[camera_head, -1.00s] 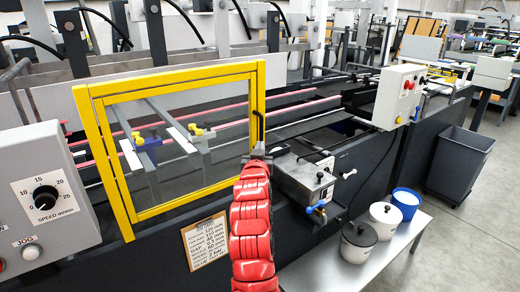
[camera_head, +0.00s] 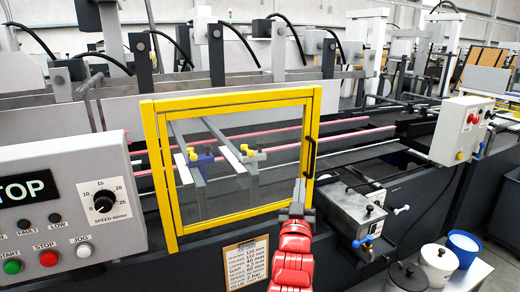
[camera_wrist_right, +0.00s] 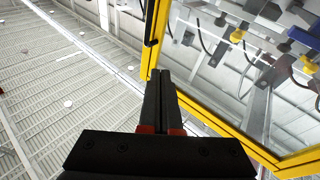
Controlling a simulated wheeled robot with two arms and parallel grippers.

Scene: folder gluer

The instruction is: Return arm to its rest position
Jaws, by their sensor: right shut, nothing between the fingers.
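My right arm (camera_head: 292,258) is red and reaches up from the bottom of the head view. My right gripper (camera_head: 299,188) is at its upper end, pointing up, in front of the lower right corner of the yellow-framed guard door (camera_head: 230,103). In the right wrist view the gripper (camera_wrist_right: 163,75) is shut with its two dark fingers together and nothing between them. The guard's yellow frame (camera_wrist_right: 160,25) and black handle (camera_wrist_right: 151,50) are just beyond the fingertips there. I cannot tell whether they touch. The handle also shows in the head view (camera_head: 310,157). My left gripper is out of view.
A control panel (camera_head: 70,200) with a speed knob stands at the left. A metal glue unit (camera_head: 350,215) is right of my arm. A white bench (camera_head: 468,280) holds pots and a blue-rimmed bucket (camera_head: 463,248). A hanging settings card (camera_head: 246,262) is below the guard.

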